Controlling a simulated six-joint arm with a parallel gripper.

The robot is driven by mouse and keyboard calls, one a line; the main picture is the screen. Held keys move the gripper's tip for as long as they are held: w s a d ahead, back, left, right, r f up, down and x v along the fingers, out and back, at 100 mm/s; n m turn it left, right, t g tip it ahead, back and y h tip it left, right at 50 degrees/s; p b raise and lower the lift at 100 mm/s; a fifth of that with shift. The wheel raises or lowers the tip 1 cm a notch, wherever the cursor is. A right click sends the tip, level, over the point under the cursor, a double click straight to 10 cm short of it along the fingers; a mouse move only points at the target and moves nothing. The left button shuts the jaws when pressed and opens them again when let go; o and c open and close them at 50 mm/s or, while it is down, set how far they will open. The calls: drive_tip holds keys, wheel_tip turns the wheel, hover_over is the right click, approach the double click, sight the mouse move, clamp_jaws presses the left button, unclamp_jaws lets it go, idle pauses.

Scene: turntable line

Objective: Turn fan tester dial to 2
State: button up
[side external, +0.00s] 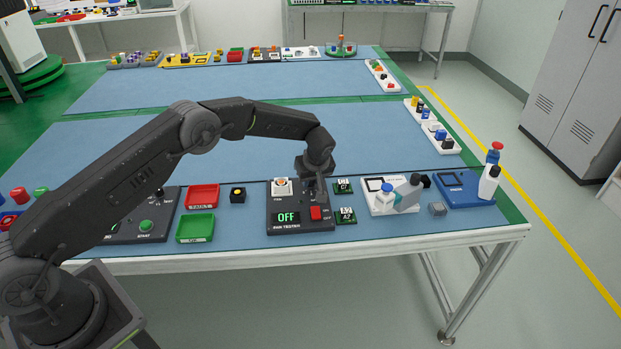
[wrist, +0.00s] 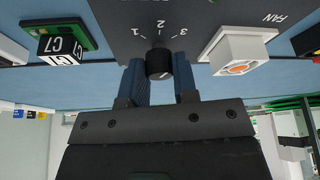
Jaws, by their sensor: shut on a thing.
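The fan tester (side external: 300,226) is a dark box with a display (side external: 287,217) reading OFF, a red switch (side external: 315,213) and a white fan (side external: 282,187) at its back left. Its black dial (wrist: 159,63) shows in the wrist view, with the numbers 1, 2 and 3 around it, the picture being upside down. My gripper (wrist: 160,83) has one blue-grey finger on each side of the dial and is shut on it. A small light mark shows on the dial, but I cannot tell which number it points to. In the side view my gripper (side external: 317,183) hides the dial.
Two green C7 and A7 boards (side external: 344,216) lie just right of the tester. A red tray (side external: 202,196), a green tray (side external: 195,228) and a black block (side external: 238,194) are to its left. A white station (side external: 377,206) stands further right. The blue mat behind is clear.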

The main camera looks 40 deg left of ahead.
drive_tip(key=shift+w+n+g+y, duration=0.1)
drive_tip(key=shift+n+g+y, duration=0.4)
drive_tip(key=shift+n, duration=1.4)
drive_tip(key=shift+g, duration=0.3)
drive_tip(key=o, duration=0.9)
drive_tip(key=shift+h, duration=0.3)
drive_tip(key=shift+o, duration=0.2)
drive_tip(key=shift+d, duration=0.1)
drive_tip(key=v, duration=1.3)
drive_tip(key=shift+d+r, duration=0.15)
drive_tip(key=shift+r, duration=0.25)
drive_tip(key=shift+r, duration=0.1)
